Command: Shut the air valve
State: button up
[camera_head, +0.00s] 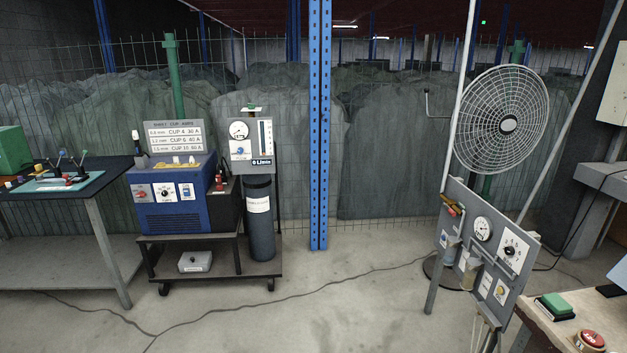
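A grey standing panel (478,252) is at the right, turned partly away. At its upper left is a small fitting with a red and yellow part (453,207), which may be the air valve; its lever position is too small to tell. The panel also carries a round gauge (482,229) and a dial with a black knob (510,250). A dark gas cylinder (260,228) stands on a cart at centre left, under a grey box with a gauge (239,130) and a blue knob. No label reading air is legible. My gripper is not in view.
A blue welding machine (174,215) sits on the wheeled cart. A dark-topped table (85,178) is at the left. A fan (497,122) stands behind the panel. Cables cross the otherwise clear middle floor.

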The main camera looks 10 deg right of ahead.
aim_at(453, 214)
jog(key=i+j+z, duration=0.2)
jog(key=i+z, duration=0.15)
jog(key=i, duration=0.15)
jog(key=i+j+z, duration=0.75)
jog(key=i, duration=0.15)
jog(key=i+j+z, duration=0.1)
jog(key=i, duration=0.25)
jog(key=i+j, duration=0.25)
jog(key=i, duration=0.15)
jog(key=i+j+z, duration=0.15)
jog(key=i, duration=0.2)
